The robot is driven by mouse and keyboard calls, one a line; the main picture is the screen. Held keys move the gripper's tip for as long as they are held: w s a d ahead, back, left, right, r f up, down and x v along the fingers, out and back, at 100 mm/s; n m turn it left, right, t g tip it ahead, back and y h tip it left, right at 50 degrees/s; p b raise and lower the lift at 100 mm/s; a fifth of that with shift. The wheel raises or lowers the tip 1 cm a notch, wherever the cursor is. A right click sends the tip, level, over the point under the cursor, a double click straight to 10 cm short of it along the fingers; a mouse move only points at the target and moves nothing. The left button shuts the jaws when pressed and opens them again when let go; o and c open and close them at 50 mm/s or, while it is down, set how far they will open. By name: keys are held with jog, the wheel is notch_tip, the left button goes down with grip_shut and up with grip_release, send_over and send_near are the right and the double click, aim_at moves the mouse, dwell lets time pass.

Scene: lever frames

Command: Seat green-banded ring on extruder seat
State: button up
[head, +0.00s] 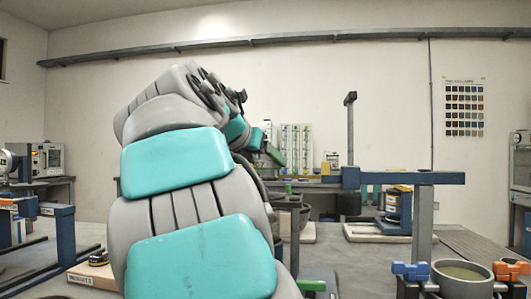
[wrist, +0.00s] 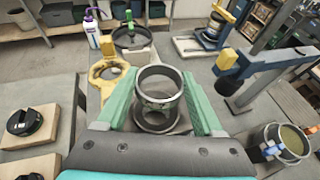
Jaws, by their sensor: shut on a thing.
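My gripper (wrist: 158,78) has two green fingers, shut on a grey metal ring (wrist: 157,103) between them in the wrist view. I look down into the ring's open top, and no green band shows clearly on its visible wall. I cannot tell which part is the extruder seat. In the head view my arm covers much of the middle, and the gripper and ring cannot be made out clearly.
A blue and grey frame (head: 400,178) stands right, also in the wrist view (wrist: 240,70). A pot with blue and orange clamps (head: 462,280) is at the lower right. Dark round parts lie on boards (wrist: 25,122) at left.

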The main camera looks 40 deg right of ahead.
jog(key=shift+f, duration=2.5)
jog(key=shift+f, duration=0.6)
jog(key=o, duration=1.5)
jog(key=shift+c, duration=0.2)
jog(key=v, duration=0.8)
jog(key=shift+s+d, duration=0.1)
jog(key=shift+s, duration=0.05)
